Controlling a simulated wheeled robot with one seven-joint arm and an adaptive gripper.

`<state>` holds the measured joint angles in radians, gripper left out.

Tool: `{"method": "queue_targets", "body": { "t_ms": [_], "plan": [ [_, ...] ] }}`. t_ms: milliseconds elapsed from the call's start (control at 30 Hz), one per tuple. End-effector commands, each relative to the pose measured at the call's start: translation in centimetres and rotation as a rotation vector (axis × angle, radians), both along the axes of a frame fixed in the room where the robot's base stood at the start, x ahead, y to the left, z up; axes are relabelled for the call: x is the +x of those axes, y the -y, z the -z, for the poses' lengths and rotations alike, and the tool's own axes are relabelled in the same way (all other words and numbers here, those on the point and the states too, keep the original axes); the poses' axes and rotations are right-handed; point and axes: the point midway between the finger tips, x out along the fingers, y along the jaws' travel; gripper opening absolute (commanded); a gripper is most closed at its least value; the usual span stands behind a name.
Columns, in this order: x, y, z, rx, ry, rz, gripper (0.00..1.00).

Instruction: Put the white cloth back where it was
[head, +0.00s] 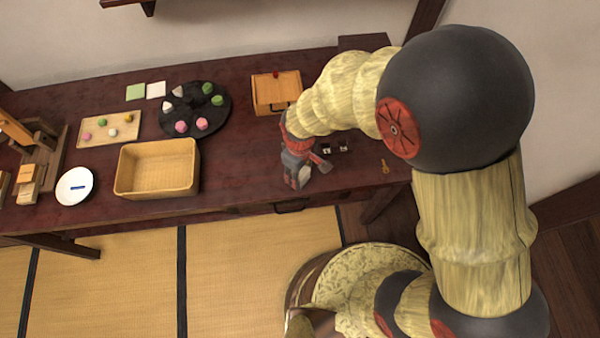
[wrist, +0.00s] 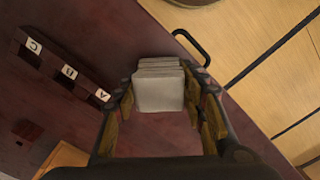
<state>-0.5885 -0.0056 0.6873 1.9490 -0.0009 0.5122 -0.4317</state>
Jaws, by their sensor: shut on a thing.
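My gripper (wrist: 163,100) is shut on a folded white cloth (wrist: 160,88), which shows as a pale layered stack between the two fingers in the wrist view. In the head view my gripper (head: 298,172) is over the front part of the dark table, right of the woven basket. Only a small pale part of the cloth (head: 304,176) shows there. Whether the cloth touches the table I cannot tell.
A dark rack (wrist: 60,72) with labels A, B and C is beside my gripper. A drawer handle (wrist: 190,46) is at the table's front edge.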

Motion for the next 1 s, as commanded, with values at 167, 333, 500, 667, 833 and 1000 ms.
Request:
{"method": "queue_targets", "body": {
  "t_ms": [167,333,500,667,833,1000],
  "plan": [
    [0.0,0.0,0.3,0.0,0.0,0.0,0.14],
    [0.0,0.0,0.3,0.0,0.0,0.0,0.49],
    [0.0,0.0,0.3,0.0,0.0,0.0,0.59],
    [0.0,0.0,0.3,0.0,0.0,0.0,0.59],
    [0.0,0.0,0.1,0.0,0.0,0.0,0.59],
    [0.1,-0.1,-1.7,0.002,0.004,0.0,0.59]
  ]
}}
